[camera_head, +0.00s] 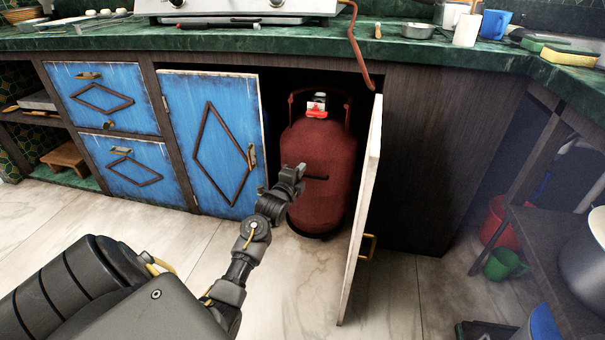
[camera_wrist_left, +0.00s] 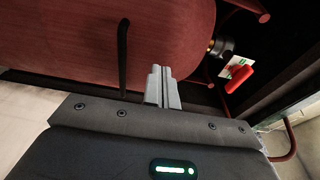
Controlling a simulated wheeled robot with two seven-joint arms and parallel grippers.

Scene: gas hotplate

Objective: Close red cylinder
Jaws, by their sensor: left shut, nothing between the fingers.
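The red gas cylinder (camera_head: 326,160) stands upright inside the cabinet under the counter. Its red valve handle (camera_head: 316,113) sits at the top, below the collar; the handle also shows in the left wrist view (camera_wrist_left: 238,78). The cylinder body (camera_wrist_left: 110,45) fills the top of that view. My left gripper (camera_head: 298,170) is in front of the cylinder body, below and left of the valve. Its fingertips (camera_wrist_left: 161,72) are together with nothing between them. They point toward the cylinder, apart from the handle. My right gripper does not show.
The right cabinet door (camera_head: 362,210) stands open toward me, right of the cylinder. A hose (camera_head: 362,50) hangs from the hotplate (camera_head: 235,8) above. The floor (camera_head: 120,220) before the cabinet is clear.

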